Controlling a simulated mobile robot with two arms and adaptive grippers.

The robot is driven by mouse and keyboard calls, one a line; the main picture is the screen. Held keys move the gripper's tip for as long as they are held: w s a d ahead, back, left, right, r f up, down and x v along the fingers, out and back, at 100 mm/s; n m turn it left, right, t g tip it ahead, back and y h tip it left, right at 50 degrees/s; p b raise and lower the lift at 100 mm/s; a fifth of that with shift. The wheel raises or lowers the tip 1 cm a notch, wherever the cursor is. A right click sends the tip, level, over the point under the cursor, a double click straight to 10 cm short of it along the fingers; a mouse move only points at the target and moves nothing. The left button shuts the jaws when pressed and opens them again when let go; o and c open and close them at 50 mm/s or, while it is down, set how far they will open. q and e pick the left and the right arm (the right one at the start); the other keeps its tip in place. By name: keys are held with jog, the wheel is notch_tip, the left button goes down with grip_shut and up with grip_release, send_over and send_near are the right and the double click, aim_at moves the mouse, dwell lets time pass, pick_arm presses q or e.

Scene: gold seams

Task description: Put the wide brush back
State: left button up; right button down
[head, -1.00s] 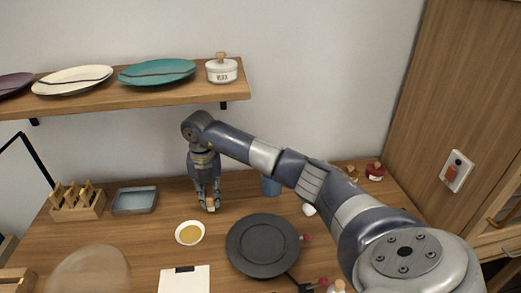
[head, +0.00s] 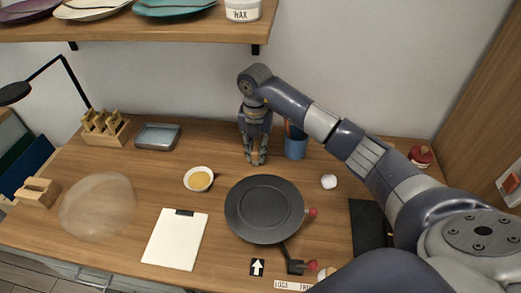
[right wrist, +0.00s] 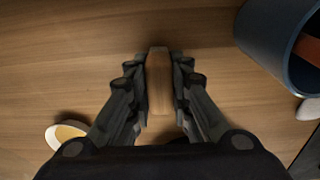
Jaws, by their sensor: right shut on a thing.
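My right gripper (head: 255,158) is low over the back of the table, left of the blue cup. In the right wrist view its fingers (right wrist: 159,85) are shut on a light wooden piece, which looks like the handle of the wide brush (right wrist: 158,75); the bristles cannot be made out. The blue cup (head: 295,148) stands upright with a reddish-brown handle in it. The cup also shows in the right wrist view (right wrist: 262,45) at the upper right, apart from the fingers. My left gripper is not in view.
A small bowl of gold (head: 199,179) sits front-left of the gripper. A dark round plate (head: 264,209) is in front. A white lump (head: 329,181) lies right of it. A wooden rack (head: 104,128) and grey tray (head: 158,136) stand back left. A shelf (head: 150,30) hangs above.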

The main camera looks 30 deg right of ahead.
aim_at(253, 148)
jog(key=shift+s+a, duration=0.1)
jog(key=shift+a, duration=0.45)
jog(key=c, duration=1.9)
grip_release()
jog(key=shift+a, duration=0.15)
jog(key=o, duration=0.4)
jog(key=shift+o, duration=0.2)
jog(key=shift+d+f, duration=0.15)
jog(key=shift+d, duration=0.15)
jog(key=shift+a+r, duration=0.15)
jog(key=shift+r, duration=0.35)
notch_tip(253, 148, up, 7)
jog(key=shift+r+b, duration=0.1)
jog(key=shift+b, duration=0.65)
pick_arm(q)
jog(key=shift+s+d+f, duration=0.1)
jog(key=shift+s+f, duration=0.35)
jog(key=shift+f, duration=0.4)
